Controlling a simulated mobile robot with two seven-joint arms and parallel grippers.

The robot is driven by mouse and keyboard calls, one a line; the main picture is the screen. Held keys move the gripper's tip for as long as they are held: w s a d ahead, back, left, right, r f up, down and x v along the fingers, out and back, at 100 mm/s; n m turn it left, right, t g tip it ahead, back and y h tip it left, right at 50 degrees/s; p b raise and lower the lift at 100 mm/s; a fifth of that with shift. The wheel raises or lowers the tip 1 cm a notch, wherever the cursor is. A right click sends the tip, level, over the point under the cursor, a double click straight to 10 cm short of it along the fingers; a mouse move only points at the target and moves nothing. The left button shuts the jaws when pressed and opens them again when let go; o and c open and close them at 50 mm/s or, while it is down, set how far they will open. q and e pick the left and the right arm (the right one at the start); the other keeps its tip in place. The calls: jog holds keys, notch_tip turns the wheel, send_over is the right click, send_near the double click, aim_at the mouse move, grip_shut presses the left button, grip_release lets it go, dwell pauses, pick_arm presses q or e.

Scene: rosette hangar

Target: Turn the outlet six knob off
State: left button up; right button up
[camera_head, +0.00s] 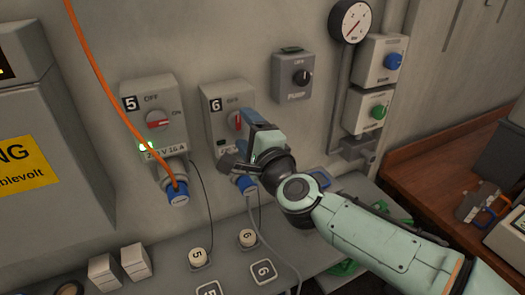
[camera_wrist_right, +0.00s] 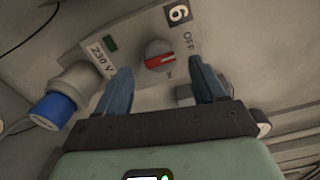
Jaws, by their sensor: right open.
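The outlet six box (camera_head: 215,98) is on the wall in the head view, partly hidden by my right gripper (camera_head: 249,132). Its red-barred knob (camera_head: 238,121) also shows in the right wrist view (camera_wrist_right: 160,56). The bar stands about upright in the head view and lies roughly toward the OFF label (camera_wrist_right: 188,41). The lamp (camera_wrist_right: 110,43) looks dark green and unlit. My right gripper is open, its blue fingers on either side of the knob in the wrist view; contact cannot be told. My left gripper is not in view.
Outlet five (camera_head: 152,100), with a lit green lamp and an orange cable, is to the left. A pump switch (camera_head: 292,76) and gauge (camera_head: 350,20) are to the right. A blue plug (camera_head: 246,185) hangs below outlet six, above a grey ledge (camera_head: 225,265).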

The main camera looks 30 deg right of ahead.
jog(key=s, duration=1)
jog(key=shift+s+a, duration=0.2)
jog(key=shift+a, duration=0.1)
